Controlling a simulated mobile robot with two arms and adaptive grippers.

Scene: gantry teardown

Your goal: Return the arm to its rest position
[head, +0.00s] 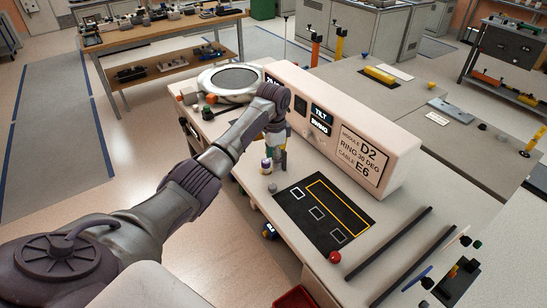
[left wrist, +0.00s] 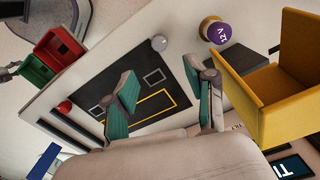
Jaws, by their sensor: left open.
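My left arm reaches in from the lower left of the head view, stretched over the near table (head: 235,185). Its gripper (head: 277,157) points down beside the white module box (head: 345,130). In the left wrist view my left gripper (left wrist: 163,92) is open, its two green-padded fingers apart with nothing between them. A purple-capped bottle (left wrist: 215,31) stands near one finger, apart from it; it also shows in the head view (head: 266,166). My right gripper is not in view.
A black mat with a yellow outline (head: 290,198) lies in front of the box. A red ball (head: 335,257) and a small grey knob (head: 272,188) are near it. A white round ring unit (head: 215,92) stands behind. A yellow bin (left wrist: 270,120) is close in the wrist view. Floor is clear at left.

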